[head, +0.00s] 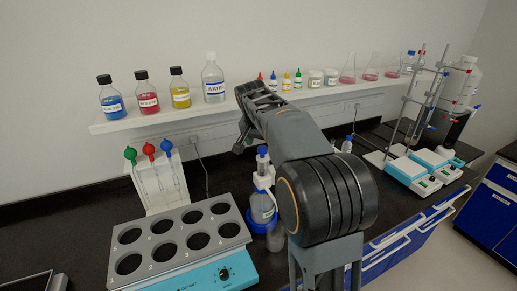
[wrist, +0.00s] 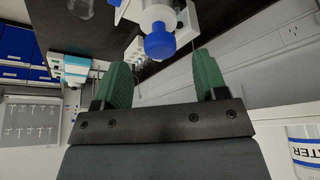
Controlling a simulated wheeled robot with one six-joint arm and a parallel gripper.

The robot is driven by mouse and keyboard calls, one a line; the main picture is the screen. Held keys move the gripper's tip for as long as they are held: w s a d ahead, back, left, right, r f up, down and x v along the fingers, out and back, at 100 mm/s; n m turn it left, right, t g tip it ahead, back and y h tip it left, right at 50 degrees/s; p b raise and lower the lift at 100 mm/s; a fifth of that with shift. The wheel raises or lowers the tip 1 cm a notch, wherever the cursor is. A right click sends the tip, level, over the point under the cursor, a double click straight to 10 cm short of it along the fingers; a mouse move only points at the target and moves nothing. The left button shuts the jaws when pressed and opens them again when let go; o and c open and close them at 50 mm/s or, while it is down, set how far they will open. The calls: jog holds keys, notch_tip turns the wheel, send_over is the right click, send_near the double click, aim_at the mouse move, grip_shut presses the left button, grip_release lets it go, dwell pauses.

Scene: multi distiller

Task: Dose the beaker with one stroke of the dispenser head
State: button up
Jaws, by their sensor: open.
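The dispenser bottle (head: 262,207) stands on the bench behind the heating block, partly hidden by my arm. It has a white and blue dispenser head (head: 262,153). A small clear beaker (head: 275,238) stands just in front of the bottle, partly behind my arm. My gripper is high near the shelf edge, above the dispenser, its fingers mostly hidden by my wrist in the head view. In the wrist view my gripper (wrist: 163,80) is open and empty, with green fingers. The blue-topped dispenser head (wrist: 160,45) shows beyond and between the fingertips, with no clear contact.
The shelf (head: 150,121) with reagent bottles and a water bottle (head: 213,80) runs behind my gripper. A heating block (head: 180,235) with several wells stands at the front left. A pipette stand (head: 157,187) is behind it. Stirrers and stands (head: 410,165) are at the right.

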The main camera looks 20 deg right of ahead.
aim_at(262, 148)
jog(key=shift+x, duration=2.3)
jog(key=shift+c, duration=0.4)
jog(key=shift+r, duration=0.1)
jog(key=c, duration=0.9)
